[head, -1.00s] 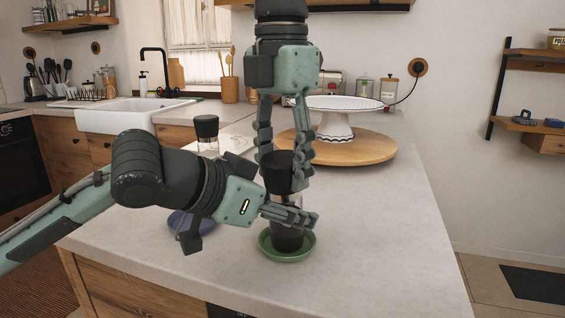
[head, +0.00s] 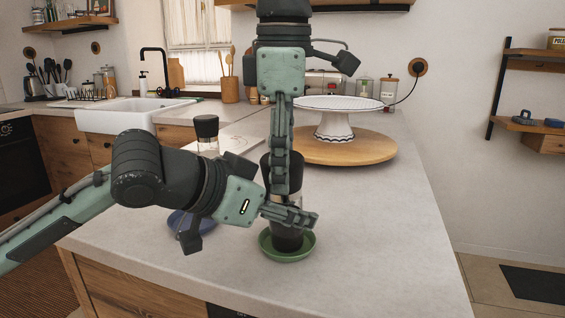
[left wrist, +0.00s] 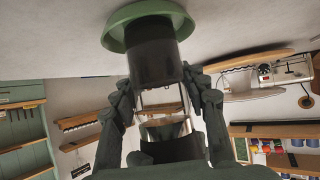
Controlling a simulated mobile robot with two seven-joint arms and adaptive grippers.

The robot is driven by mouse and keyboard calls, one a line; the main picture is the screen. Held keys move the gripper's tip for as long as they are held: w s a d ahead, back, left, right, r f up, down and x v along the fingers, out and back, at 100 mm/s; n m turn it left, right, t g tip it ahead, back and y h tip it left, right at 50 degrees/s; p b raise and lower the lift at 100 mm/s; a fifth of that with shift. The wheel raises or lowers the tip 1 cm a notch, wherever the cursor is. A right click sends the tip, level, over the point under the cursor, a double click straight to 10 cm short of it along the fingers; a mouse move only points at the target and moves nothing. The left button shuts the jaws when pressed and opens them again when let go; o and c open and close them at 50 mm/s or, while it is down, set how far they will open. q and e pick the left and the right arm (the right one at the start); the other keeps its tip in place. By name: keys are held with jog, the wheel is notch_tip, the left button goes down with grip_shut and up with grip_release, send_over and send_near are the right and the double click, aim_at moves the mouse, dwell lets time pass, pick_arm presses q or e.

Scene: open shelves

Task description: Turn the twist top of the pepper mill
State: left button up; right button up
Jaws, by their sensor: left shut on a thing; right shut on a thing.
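The pepper mill (head: 288,242) stands upright in a small green dish (head: 267,252) on the counter. It has a black base, a clear middle and a black twist top (head: 298,172). My left gripper (head: 291,214) is shut around the mill's middle from the left. My right gripper (head: 281,190) comes straight down from above and is shut on the twist top, hiding part of it. In the left wrist view the mill's black base (left wrist: 153,62) and the green dish (left wrist: 146,14) appear upside down, with the base beyond my left fingers (left wrist: 160,86).
A second mill (head: 206,128) with a black cap stands behind my left arm. A blue dish (head: 178,222) lies partly under that arm. A white cake stand (head: 335,126) on a round wooden board (head: 365,150) stands behind right. The counter's right side is clear.

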jog(key=shift+m, duration=0.5)
jog(key=o, duration=1.2)
jog(key=r, duration=1.2)
jog(key=shift+s, duration=0.4)
